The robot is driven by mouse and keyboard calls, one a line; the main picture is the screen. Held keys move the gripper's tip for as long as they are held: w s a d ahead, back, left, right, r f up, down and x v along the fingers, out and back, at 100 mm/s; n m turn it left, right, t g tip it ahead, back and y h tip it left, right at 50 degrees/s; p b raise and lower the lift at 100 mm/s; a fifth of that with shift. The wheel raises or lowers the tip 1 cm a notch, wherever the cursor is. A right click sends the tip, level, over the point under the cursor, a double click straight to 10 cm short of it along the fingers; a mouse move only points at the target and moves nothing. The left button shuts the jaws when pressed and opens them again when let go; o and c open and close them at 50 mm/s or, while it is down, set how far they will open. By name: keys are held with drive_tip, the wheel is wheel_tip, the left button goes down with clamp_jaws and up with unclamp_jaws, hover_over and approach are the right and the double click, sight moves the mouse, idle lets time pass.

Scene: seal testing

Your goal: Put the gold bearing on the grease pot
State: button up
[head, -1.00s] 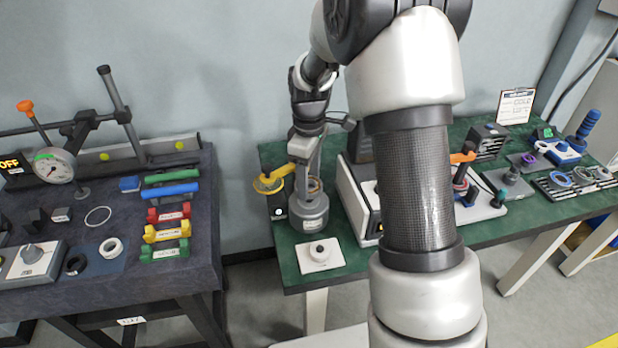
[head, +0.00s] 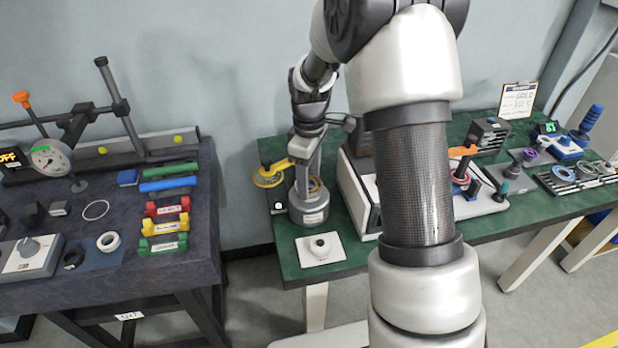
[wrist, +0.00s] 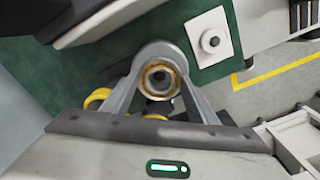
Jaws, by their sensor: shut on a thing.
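The gold bearing (wrist: 146,77) is a small gold ring with a grey inside, held between the two grey fingers of my gripper (wrist: 158,88) in the wrist view. The grease pot (head: 309,208) is a round grey can near the left end of the green table. My gripper (head: 306,172) is directly over the pot, with its fingers pointing down. A gold edge shows between the fingers, close to the pot's top. I cannot tell whether the bearing touches the pot.
A yellow ring-shaped fixture (head: 268,178) on a black base stands just left of the pot. A white plate with a round knob (head: 320,249) lies in front. A white-sided machine (head: 358,200) stands close on the right. A separate dark bench (head: 190,268) is at the left.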

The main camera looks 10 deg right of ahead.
drive_tip(key=shift+f+b, duration=0.3)
drive_tip(key=shift+f, duration=0.3)
idle(0.3)
drive_tip(key=o, duration=1.4)
drive_tip(key=shift+c, duration=0.2)
wheel_tip(320, 180, up, 8)
drive_tip(key=p, duration=0.5)
drive_tip(key=shift+p, duration=0.35)
